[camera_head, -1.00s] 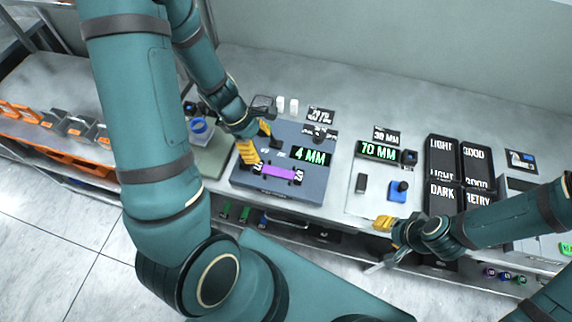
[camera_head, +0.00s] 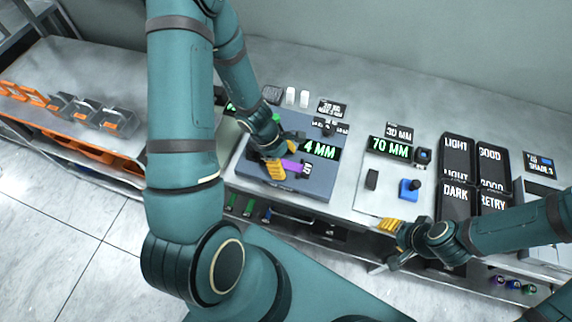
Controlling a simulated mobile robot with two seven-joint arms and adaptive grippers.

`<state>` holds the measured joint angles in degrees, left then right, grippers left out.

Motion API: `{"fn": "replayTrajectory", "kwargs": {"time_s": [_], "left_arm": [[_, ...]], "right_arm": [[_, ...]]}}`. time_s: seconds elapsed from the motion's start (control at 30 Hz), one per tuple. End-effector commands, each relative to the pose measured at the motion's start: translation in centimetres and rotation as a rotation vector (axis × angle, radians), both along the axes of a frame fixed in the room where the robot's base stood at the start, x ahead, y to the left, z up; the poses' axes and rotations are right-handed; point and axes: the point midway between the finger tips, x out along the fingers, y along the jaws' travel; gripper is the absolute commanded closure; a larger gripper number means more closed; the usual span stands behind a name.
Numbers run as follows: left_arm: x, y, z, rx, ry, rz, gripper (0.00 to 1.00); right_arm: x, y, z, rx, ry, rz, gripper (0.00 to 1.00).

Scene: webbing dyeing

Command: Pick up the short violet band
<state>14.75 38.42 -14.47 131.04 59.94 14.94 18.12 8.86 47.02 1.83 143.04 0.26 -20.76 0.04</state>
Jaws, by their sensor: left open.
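The short violet band (camera_head: 291,167) lies on the blue-grey measuring plate (camera_head: 325,189), just below the green "4 MM" display (camera_head: 321,149). My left gripper (camera_head: 283,153) is open, its yellow fingers over the left part of the band and hiding that end. I cannot tell whether the fingers touch the band. My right gripper (camera_head: 388,226) hangs at the bench's front edge, away from the band, and its fingers are too small to read.
To the right is a pale plate with a "70 MM" display (camera_head: 390,147) and a blue knob (camera_head: 409,189). Black trays (camera_head: 456,198) marked LIGHT, DARK, GOOD and RETRY stand further right. Orange-edged holders (camera_head: 118,121) line the left bench.

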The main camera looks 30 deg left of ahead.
Motion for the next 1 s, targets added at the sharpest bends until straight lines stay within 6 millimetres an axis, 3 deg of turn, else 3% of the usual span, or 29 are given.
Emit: {"fn": "replayTrajectory", "kwargs": {"time_s": [0.23,0.4,0.43,0.83,1.0], "left_arm": [[0.0,0.0,0.0,0.001,-0.001,0.0,0.37],[0.0,0.0,0.0,0.001,-0.001,0.0,0.97],[0.0,0.0,0.0,0.001,-0.001,0.0,1.0],[0.0,0.0,0.1,0.001,0.0,-0.001,1.0],[0.1,0.0,1.8,0.003,-0.003,-0.002,1.0]], "right_arm": [[0.0,0.0,0.0,0.0,-0.001,0.0,0.53],[0.0,0.0,0.0,0.0,-0.001,0.0,0.53],[0.0,0.0,0.0,0.0,-0.001,0.0,0.53],[0.0,0.0,0.0,0.0,0.0,0.0,0.53],[0.0,0.0,0.9,0.001,0.0,0.0,0.53]]}}
